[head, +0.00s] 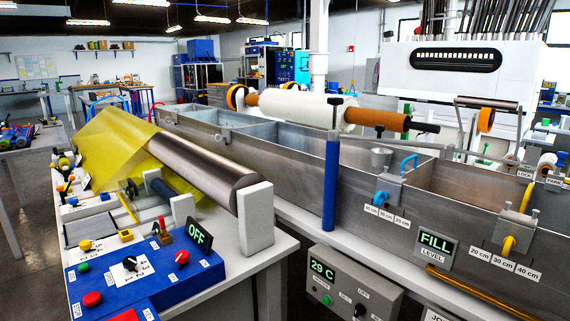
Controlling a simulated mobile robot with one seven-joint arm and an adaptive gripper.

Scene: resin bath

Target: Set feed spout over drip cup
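A bright blue curved pipe (408,163), which looks like the feed spout, stands at the rim of the long grey metal bath (290,150). A small grey funnel-shaped cup (381,157), possibly the drip cup, is just left of the blue pipe on the same rim. The blue pipe's end appears beside the cup rather than over it, but the parts are too small to be sure. Below them is a blue knob (381,197) above labels reading 40, 30 and 20 cm. My gripper is not in view.
A blue post (331,185) rises in front of the bath. A yellow knob (508,245) sits above another cm scale at right. A grey "29 C" box (353,284) and blue control panel (145,285) stand in front. A yellow sheet (105,147) runs over a metal roller (200,168).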

